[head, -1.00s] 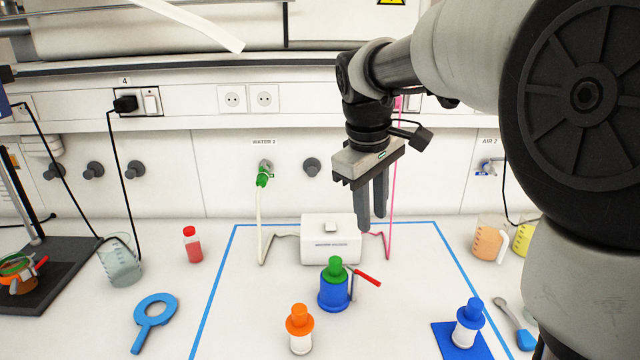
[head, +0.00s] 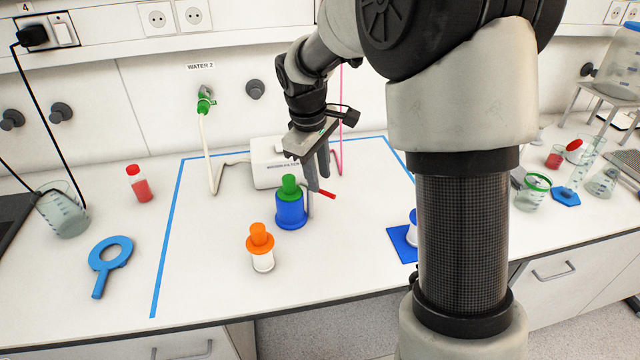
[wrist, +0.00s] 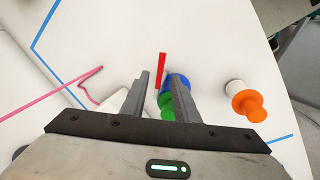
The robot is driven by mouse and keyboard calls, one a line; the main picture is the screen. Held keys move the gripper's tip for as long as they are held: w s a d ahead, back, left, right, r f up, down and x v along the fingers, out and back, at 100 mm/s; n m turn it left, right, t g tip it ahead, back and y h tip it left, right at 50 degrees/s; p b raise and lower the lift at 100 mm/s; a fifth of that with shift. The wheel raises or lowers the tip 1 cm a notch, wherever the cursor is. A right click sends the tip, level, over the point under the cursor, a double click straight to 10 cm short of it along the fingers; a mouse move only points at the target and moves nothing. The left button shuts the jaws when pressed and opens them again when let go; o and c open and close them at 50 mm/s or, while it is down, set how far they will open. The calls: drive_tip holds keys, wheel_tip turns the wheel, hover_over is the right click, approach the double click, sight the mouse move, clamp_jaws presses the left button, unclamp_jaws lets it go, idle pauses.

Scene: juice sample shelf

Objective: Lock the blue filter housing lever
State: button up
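The blue filter housing (head: 291,213) stands upright on the bench with a green top (head: 289,186). Its red lever (head: 328,194) sticks out to the right; part of it is hidden behind my fingers. My gripper (head: 318,182) points down just right of the housing, at the lever's side. In the wrist view my gripper (wrist: 162,78) is open, with a clear gap between the fingers. The red lever (wrist: 161,68) shows in that gap, and the blue housing (wrist: 178,80) is partly covered by the right finger. I cannot tell whether a finger touches the lever.
A white box (head: 267,174) with hoses stands behind the housing. An orange-topped white filter (head: 261,249) stands in front. A blue mat (head: 401,245) is partly hidden by my arm.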

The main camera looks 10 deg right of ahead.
drive_tip(key=shift+w+d+f, duration=0.1)
drive_tip(key=shift+f, duration=0.7)
drive_tip(key=shift+w+d+f, duration=0.1)
drive_tip(key=shift+f, duration=0.65)
drive_tip(key=shift+c, duration=0.3)
clamp_jaws()
drive_tip(key=shift+r, duration=0.1)
